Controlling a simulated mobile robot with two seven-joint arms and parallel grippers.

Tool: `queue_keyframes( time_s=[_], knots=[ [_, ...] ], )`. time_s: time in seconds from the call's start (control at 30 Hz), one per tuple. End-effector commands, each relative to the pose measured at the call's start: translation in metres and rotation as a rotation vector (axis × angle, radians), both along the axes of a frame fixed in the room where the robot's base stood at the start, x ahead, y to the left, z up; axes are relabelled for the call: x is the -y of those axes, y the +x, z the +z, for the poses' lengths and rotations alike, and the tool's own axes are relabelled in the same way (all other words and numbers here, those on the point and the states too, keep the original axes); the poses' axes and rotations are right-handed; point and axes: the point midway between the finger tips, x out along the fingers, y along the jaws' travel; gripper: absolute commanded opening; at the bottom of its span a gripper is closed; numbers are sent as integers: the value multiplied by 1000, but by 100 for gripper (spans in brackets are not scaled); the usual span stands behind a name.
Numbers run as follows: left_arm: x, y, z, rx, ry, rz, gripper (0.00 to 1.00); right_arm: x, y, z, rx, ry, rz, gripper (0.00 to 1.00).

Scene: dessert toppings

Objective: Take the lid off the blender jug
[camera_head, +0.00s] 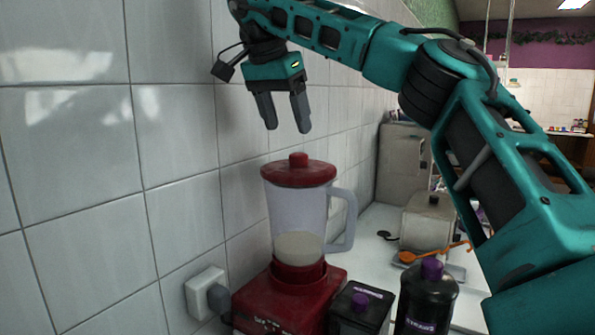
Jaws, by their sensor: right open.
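The blender jug (298,215) is clear, with a pale content in its bottom and a handle on its right side. It stands upright on a red base (275,300). The red lid (285,174), with a round knob on top, sits on the jug. My right gripper (287,130) is open and empty, pointing down above the lid and apart from it. My left gripper is not in view.
A tiled wall (80,130) stands close on the left, with a plug in a wall socket (200,289). An orange spoon (430,253) lies farther back.

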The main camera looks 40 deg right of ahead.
Motion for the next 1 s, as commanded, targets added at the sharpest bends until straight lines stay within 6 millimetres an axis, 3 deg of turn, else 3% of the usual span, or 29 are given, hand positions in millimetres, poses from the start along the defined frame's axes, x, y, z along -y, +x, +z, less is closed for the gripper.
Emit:
queue_keyframes(
  time_s=[0.6,0.87,1.0],
  knots=[
    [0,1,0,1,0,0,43,35,8,-60,-1,0,1,68],
    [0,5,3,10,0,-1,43,37,8,-64,1,0,0,68],
    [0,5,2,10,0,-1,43,37,8,-64,1,0,0,57]
  ],
)
